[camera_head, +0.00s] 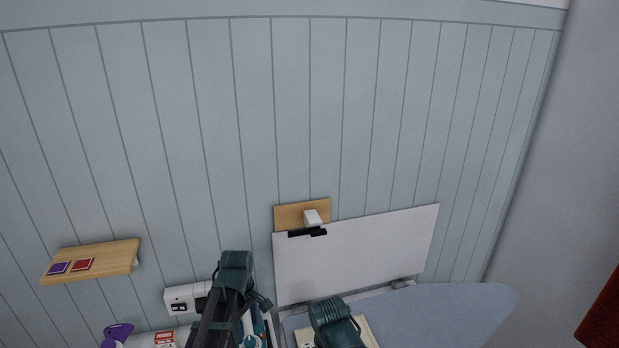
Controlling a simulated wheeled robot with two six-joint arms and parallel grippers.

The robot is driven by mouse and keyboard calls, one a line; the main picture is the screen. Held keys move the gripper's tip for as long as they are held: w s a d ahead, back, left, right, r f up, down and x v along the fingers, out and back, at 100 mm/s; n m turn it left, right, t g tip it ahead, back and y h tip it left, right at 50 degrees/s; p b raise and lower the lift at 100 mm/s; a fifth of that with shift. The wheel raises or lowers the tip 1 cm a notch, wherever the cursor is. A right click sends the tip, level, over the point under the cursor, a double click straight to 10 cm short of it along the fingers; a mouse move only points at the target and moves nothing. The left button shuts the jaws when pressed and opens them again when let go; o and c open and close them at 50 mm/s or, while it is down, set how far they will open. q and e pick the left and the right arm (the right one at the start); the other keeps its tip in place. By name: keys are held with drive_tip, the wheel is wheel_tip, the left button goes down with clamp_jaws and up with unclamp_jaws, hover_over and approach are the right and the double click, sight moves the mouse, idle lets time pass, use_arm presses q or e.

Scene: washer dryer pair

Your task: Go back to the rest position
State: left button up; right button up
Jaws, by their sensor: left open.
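My left arm rises from the bottom edge, left of the middle, to a dark teal joint. My left gripper (262,303) shows only as small dark parts beside that arm, just left of the ironing board. It is open, and I see nothing held in it. Part of my right arm shows as a dark teal, rounded link at the bottom middle, in front of the board. My right gripper is out of view.
A grey-blue ironing board (445,308) fills the lower right. A white panel (355,250) stands against the panelled wall behind it. A wooden shelf (105,256) with two small coloured squares is at left. A purple-topped bottle (116,334) and a white box (184,298) are below.

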sight(250, 341)
use_arm(q)
wheel_tip(250, 341, down, 6)
drive_tip(key=b, duration=0.5)
drive_tip(key=shift+r+m+p, duration=0.4)
drive_tip(key=shift+m, duration=0.2)
drive_tip(key=m, duration=0.4)
drive_tip(key=shift+m, duration=1.8)
